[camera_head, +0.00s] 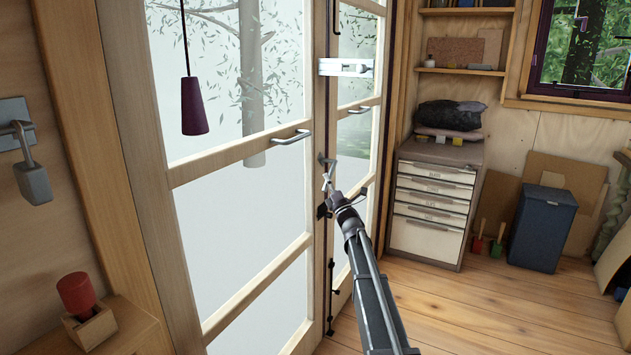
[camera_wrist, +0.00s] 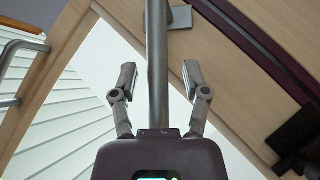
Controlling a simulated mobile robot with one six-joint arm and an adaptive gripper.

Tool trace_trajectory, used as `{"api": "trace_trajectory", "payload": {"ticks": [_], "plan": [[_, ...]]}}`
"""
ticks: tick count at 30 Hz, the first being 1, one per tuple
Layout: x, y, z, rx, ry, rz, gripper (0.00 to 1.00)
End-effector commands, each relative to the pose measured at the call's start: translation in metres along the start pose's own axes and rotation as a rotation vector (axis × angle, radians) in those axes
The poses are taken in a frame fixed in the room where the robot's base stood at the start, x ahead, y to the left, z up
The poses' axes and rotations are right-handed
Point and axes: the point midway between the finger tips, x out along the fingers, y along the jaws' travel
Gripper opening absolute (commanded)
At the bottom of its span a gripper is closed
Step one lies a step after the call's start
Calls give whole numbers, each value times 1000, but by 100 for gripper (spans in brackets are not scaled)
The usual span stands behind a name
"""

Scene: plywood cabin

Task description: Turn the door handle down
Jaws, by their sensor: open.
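The door handle (camera_wrist: 158,50) is a grey metal lever joined to a small plate on the wooden door frame. In the wrist view it runs lengthwise between the two fingers of my gripper (camera_wrist: 159,78), with a gap on each side. My gripper is open and not closed on the lever. In the head view my gripper (camera_head: 329,186) is at the handle (camera_head: 325,160), by the meeting edge of the glazed door (camera_head: 240,151). The fingers partly hide the lever there, so its exact tilt is hard to tell.
A white bracket (camera_head: 345,68) sits above the handle. A drawer cabinet (camera_head: 434,200) and a dark blue bin (camera_head: 541,228) stand to the right. Bare wooden floor (camera_head: 490,310) lies in front. A purple lamp (camera_head: 194,106) hangs at left.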

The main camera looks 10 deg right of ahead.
Motion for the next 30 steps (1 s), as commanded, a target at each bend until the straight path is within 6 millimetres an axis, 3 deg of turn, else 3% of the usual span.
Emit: {"api": "trace_trajectory", "payload": {"ticks": [8, 20, 30], "plan": [[-10, -3, 30, 55, -58, -38, 60], [-53, -21, 8, 341, -192, -347, 60], [-125, -35, -27, 670, -396, -695, 60]]}}
